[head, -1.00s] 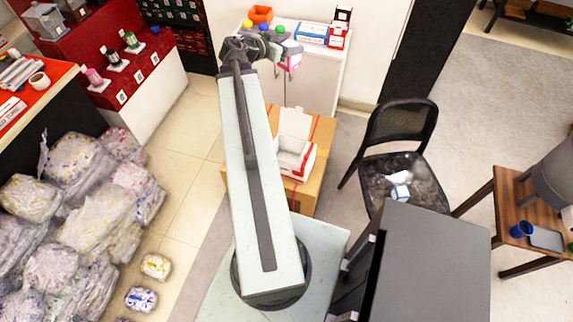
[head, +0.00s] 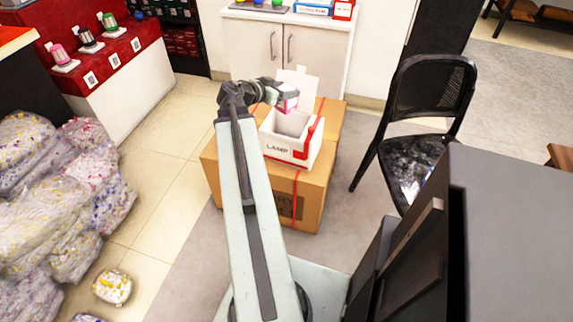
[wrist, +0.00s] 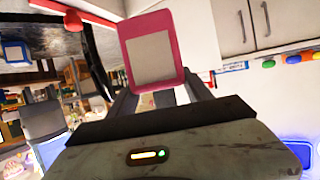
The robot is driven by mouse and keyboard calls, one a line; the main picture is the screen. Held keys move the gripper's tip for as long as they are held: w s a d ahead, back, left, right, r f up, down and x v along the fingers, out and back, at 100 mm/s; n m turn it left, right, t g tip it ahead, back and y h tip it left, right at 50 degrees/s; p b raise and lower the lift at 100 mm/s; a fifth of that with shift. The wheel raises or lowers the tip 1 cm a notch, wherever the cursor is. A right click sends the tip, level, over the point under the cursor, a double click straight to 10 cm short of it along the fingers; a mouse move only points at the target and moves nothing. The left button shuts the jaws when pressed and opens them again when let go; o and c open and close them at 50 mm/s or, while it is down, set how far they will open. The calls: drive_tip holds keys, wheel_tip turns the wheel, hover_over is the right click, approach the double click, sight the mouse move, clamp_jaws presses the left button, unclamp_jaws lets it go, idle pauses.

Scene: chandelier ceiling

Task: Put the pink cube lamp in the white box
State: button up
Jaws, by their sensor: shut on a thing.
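The pink cube lamp (head: 287,97) is held in my gripper (head: 281,93) in the head view. In the wrist view the lamp (wrist: 154,52) shows as a pink-framed block with a pale face, between the fingers of my gripper (wrist: 160,95). The white box (head: 292,148), marked LAMP with red trim, stands open with its flap up on a brown carton. In the head view the lamp appears over the box's far part, near the raised flap. Its exact height above the rim is hard to tell.
The brown carton (head: 230,163) bears the white box. A white cabinet (head: 285,50) stands behind it. A black chair (head: 418,120) is to the right, and a dark grey unit (head: 510,240) is at front right. Wrapped bundles (head: 50,190) lie at the left on the floor.

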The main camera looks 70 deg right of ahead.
wheel_tip(320, 180, down, 15)
drive_tip(key=b, duration=1.2)
drive_tip(key=shift+f+b, duration=0.15)
drive_tip(key=shift+b, duration=0.15)
drive_tip(key=o, duration=1.6)
